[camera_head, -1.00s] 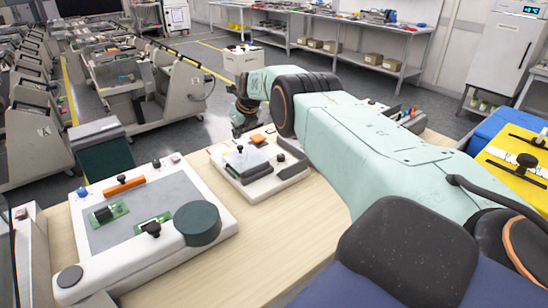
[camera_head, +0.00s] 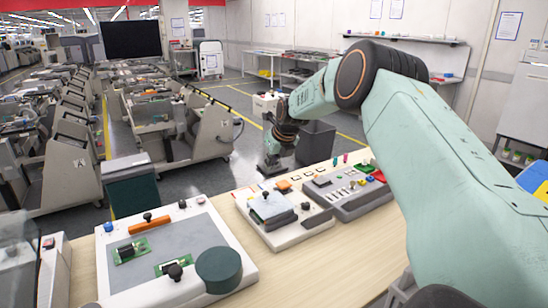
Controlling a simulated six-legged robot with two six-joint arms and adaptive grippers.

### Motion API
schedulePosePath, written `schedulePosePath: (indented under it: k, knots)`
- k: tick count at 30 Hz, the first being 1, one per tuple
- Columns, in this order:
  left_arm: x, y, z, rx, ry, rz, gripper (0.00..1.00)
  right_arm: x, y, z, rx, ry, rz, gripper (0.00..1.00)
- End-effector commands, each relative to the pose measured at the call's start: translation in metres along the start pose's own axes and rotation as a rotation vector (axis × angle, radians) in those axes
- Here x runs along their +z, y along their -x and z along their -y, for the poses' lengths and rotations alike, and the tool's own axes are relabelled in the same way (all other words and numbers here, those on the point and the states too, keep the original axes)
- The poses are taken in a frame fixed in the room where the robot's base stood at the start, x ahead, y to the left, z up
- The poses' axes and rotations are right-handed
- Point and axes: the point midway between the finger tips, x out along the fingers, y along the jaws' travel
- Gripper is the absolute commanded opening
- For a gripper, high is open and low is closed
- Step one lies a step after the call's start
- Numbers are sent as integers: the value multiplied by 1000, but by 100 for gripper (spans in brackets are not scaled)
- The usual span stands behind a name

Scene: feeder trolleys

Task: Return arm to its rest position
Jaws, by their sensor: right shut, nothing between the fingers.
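My right arm comes in from the right in pale green and bends down at its dark elbow joint. My right gripper (camera_head: 270,166) points down at the far edge of the wooden table (camera_head: 300,268), behind the small white fixture. It is shut and empty, and is small and dark in the picture. It looks clear of the fixture, though I cannot tell its exact height. My left gripper is out of view.
A white board fixture (camera_head: 232,235) with green circuit boards stands at the left. A smaller white fixture (camera_head: 308,225) and a grey control panel (camera_head: 368,203) stand beyond. A dark green bin (camera_head: 132,190) and feeder trolleys (camera_head: 190,128) stand past the table.

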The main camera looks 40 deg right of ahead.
Motion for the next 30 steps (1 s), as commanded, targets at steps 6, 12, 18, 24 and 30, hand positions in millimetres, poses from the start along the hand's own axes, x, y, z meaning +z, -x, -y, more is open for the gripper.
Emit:
schedulePosePath:
  k: [6, 12, 18, 24, 30]
  knots:
    - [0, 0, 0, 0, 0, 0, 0, 0, 25, 0, 1, -1, 2, 0]
    - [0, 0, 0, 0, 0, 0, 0, 0, 33, 0, 0, -1, 0, 0]
    - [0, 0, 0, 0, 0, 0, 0, 0, 33, 0, 0, 0, 0, 0]
    - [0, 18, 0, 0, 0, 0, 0, 9, 49, 0, 0, 0, 0, 0]
    - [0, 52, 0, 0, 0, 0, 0, 26, 78, 0, 0, 0, 1, 0]
